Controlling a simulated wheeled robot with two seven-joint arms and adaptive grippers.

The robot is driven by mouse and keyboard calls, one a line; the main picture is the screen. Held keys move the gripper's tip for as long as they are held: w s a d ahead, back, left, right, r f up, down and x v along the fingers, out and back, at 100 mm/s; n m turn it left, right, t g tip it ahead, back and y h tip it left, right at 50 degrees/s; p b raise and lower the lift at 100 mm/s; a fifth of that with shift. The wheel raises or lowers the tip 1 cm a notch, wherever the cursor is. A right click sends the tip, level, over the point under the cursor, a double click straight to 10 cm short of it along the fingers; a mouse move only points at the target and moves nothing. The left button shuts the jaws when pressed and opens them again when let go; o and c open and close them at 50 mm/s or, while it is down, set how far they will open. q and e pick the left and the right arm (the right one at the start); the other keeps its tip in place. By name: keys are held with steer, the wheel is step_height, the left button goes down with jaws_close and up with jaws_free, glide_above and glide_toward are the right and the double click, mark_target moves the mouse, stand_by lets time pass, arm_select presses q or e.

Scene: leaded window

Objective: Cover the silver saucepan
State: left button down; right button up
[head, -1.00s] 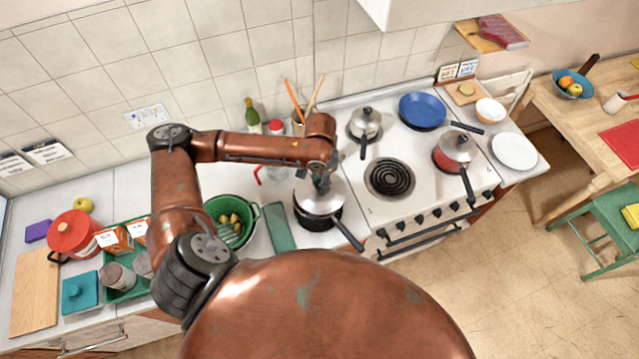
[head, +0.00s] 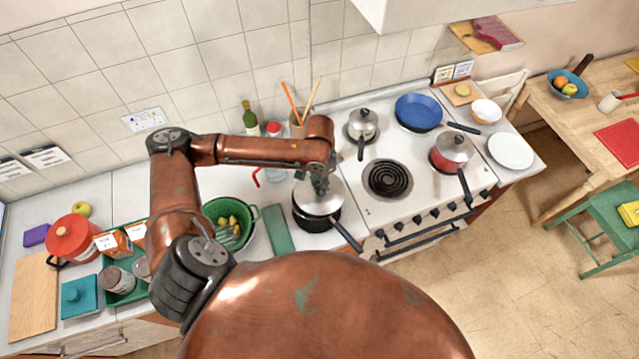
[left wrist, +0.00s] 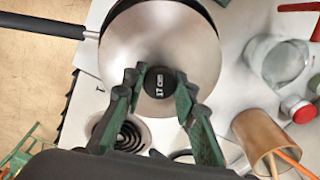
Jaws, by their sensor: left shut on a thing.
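My left gripper (head: 320,186) is shut on the black knob of a silver lid (head: 326,200). In the left wrist view, the fingers (left wrist: 160,85) grip the knob, marked "17 cm", and the lid (left wrist: 125,55) fills the centre. The lid is over a dark-sided pan (head: 316,223) with a long black handle, on the counter left of the stove. The pan's rim shows beyond the lid's edge; I cannot tell whether the lid rests on it. A silver saucepan (head: 354,132) with its own lid stands on the back left burner. My right gripper is not in view.
A red saucepan (head: 438,160) with a lid and a blue frying pan (head: 418,112) are on the stove. The front left burner (head: 387,179) is bare. Behind the gripper stand a utensil pot (head: 297,127) and bottles. A green colander (head: 252,212) is to the left.

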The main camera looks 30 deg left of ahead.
arm_select(q)
steer(key=shift+s+a+p, duration=0.1)
steer(key=shift+s+p, duration=0.25)
steer(key=shift+s, duration=0.2)
steer(key=shift+s+r+p, duration=0.15)
steer(key=shift+s+p, duration=0.3)
steer(key=shift+p, duration=0.1)
steer(key=shift+w+f+p, duration=0.1)
steer(key=shift+f+p, duration=0.3)
steer(key=shift+p, duration=0.55)
stand_by(1.0)
stand_by(0.4)
steer(key=c, duration=1.5)
jaws_free()
steer(key=shift+o, duration=0.2)
steer(key=o, duration=0.5)
steer(key=shift+o, duration=0.2)
